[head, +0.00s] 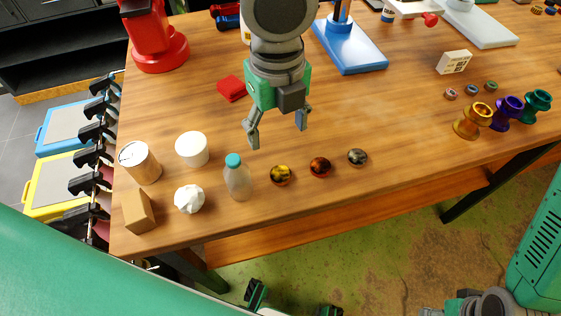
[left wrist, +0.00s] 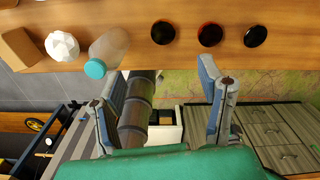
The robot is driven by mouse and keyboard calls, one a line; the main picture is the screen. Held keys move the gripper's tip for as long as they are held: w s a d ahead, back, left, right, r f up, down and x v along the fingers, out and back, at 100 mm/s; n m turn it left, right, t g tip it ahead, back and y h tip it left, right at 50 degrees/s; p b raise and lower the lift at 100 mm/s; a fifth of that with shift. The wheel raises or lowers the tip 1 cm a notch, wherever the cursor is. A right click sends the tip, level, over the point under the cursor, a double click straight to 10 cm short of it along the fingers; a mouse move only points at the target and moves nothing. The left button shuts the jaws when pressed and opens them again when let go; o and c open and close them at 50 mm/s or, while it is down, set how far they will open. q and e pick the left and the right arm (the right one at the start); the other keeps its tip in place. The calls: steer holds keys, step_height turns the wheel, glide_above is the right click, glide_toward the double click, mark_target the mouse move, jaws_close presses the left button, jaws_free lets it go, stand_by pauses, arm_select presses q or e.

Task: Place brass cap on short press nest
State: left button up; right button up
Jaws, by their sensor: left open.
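Three small shiny round caps lie in a row near the front edge of the table: a yellow-brass one (head: 281,175), an orange-red one (head: 320,167) and a grey one (head: 357,157). In the left wrist view the yellow-brass cap (left wrist: 163,32) looks dark and is the leftmost. My left gripper (head: 276,137) is open and empty, pointing down behind the caps and apart from them. Its fingers (left wrist: 165,97) are spread in the left wrist view. A blue press-like base (head: 349,52) stands farther back; I cannot tell which part is the short press nest.
A bottle with a teal lid (head: 238,180), white crumpled ball (head: 189,199), white cylinder (head: 192,149), tan can (head: 140,163) and brown block (head: 138,212) stand left of the caps. Gold (head: 473,121), purple and teal flared pieces stand right. Bare wood (head: 400,110) lies between.

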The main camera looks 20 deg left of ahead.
arm_select(q)
steer(key=m+b, duration=0.4)
steer(key=m, duration=0.5)
steer(key=m+b, duration=0.3)
glide_above(281, 173)
steer(key=f, duration=0.8)
steer(key=shift+s+f, duration=0.3)
steer(key=shift+s, duration=0.05)
steer(key=f, duration=0.3)
steer(key=f+b, duration=0.1)
steer(key=f, duration=0.1)
steer(key=shift+w+f, duration=0.2)
steer(key=shift+w, duration=0.2)
steer(key=c, duration=1.4)
steer(key=shift+r, duration=0.1)
